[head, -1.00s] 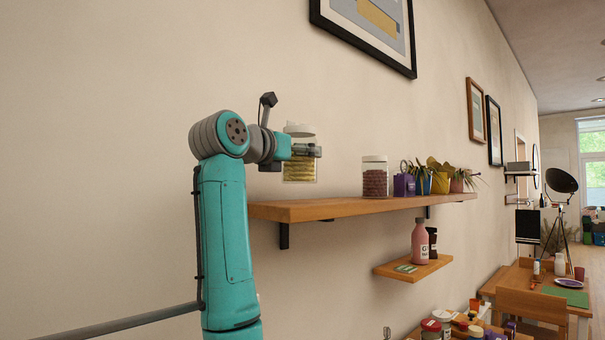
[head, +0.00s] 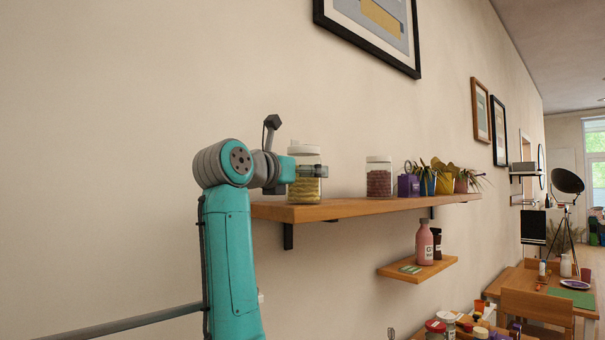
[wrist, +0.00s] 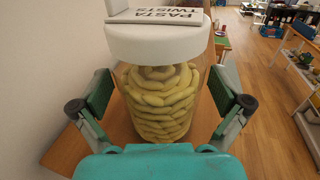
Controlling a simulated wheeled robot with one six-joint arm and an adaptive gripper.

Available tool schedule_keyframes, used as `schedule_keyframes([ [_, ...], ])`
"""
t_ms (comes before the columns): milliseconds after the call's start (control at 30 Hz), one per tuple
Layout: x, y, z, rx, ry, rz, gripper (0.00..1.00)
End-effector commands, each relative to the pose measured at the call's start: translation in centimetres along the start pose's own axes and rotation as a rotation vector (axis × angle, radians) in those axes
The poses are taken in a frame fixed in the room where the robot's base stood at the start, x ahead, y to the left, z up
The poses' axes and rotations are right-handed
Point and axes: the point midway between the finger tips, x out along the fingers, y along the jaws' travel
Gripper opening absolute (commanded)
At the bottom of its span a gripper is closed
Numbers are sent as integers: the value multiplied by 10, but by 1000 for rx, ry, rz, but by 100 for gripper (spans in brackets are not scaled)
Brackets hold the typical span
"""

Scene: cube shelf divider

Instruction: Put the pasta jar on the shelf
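The pasta jar (head: 304,188) is clear glass with a white lid and yellow pasta twists inside. In the head view it is upright at the near left end of the wooden shelf (head: 330,208), its base at the shelf top. In the wrist view the jar (wrist: 160,100) is between the two finger pads, with a "PASTA TWISTS" label on its lid. My gripper (wrist: 161,95) has one pad on each side, close against the glass, and appears shut on it. In the head view my gripper (head: 313,171) reaches in from the left at mid-jar height.
Farther along the shelf stand another white-lidded jar (head: 378,178) with reddish contents, a purple container (head: 408,186) and several potted plants (head: 445,180). Bare shelf lies between the two jars. A small lower shelf (head: 420,268) holds bottles. The wall runs behind the shelf.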

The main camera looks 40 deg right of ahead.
Motion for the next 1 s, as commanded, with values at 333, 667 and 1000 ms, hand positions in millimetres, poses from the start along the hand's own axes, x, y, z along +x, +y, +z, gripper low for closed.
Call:
schedule_keyframes([
  [333,-10,1,2,0,0,3,100],
  [667,-73,1,2,0,0,4,100],
  [1000,-116,1,2,0,1,1,100],
])
